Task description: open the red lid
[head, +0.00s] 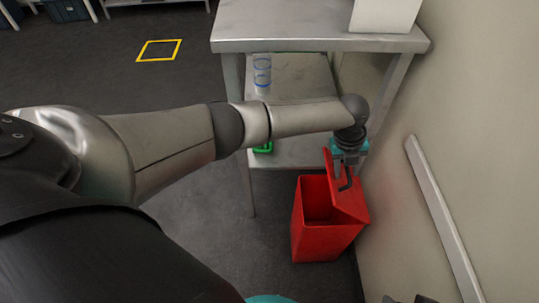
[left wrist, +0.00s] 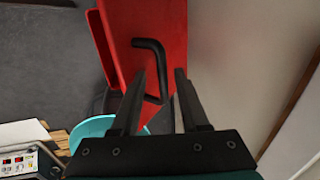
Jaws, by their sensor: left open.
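A red bin (head: 322,241) stands on the floor beside the metal table. Its red lid (head: 346,198) is raised at a steep tilt, and the bin's dark opening shows to its left. In the left wrist view the lid (left wrist: 163,22) fills the top middle, with a black bent handle (left wrist: 150,46) on it. My left gripper (head: 346,174) is at the lid. In the left wrist view its two fingers (left wrist: 158,76) are apart, with the handle between them. I cannot tell whether they touch it. My right gripper is not in view.
A metal table (head: 300,45) with a lower shelf stands behind the bin. A clear container with blue rings (head: 262,75) and a green object (head: 264,147) are near the shelf. A wall with a pale rail (head: 440,215) is close on the right. The floor left of the bin is clear.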

